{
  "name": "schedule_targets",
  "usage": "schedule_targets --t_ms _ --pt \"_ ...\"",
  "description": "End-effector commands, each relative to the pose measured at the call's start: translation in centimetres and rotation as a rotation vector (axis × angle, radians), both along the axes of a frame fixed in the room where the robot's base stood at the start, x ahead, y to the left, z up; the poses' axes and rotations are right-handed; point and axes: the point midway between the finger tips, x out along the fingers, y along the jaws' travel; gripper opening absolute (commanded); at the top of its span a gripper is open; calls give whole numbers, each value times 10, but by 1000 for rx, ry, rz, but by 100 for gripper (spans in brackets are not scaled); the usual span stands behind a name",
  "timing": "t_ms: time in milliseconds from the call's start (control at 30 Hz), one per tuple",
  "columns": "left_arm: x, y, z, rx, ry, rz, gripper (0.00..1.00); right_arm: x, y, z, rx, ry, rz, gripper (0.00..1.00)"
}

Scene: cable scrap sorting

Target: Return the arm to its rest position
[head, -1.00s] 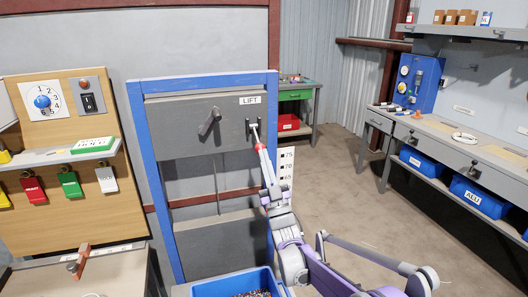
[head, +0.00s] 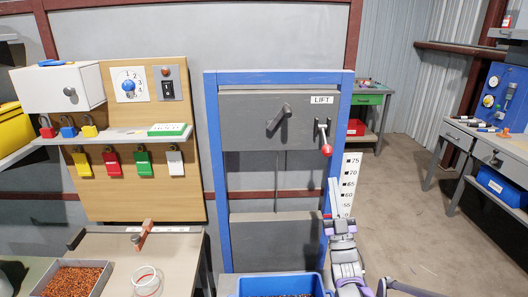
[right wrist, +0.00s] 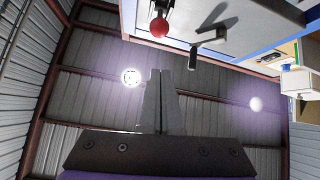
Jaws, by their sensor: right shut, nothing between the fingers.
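My right arm rises from the bottom of the head view. Its gripper (head: 335,185) is shut and empty, just below the red-knobbed lever (head: 326,150) on the blue-framed lift panel and apart from it. In the right wrist view the two fingers (right wrist: 160,75) lie together and point up, with nothing between them. The red knob (right wrist: 159,26) shows beyond their tips. My left gripper is not in view.
A blue bin (head: 280,284) of scrap stands low before the lift frame (head: 217,170). Left are a bench (head: 178,255), a tray of copper-coloured bits (head: 108,270) and a tool board (head: 185,205). A workbench (head: 478,143) stands right, with bare floor between.

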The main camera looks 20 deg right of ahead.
Motion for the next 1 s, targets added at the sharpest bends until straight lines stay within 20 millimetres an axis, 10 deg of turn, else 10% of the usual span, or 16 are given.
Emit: schedule_targets --t_ms 300,467,1000 --pt "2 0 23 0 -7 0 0 9 29 10 129 315 10 0" --pt "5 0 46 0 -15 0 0 -15 68 -15 253 695 24 0" --pt "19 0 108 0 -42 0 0 -265 177 -149 423 1810 56 0"
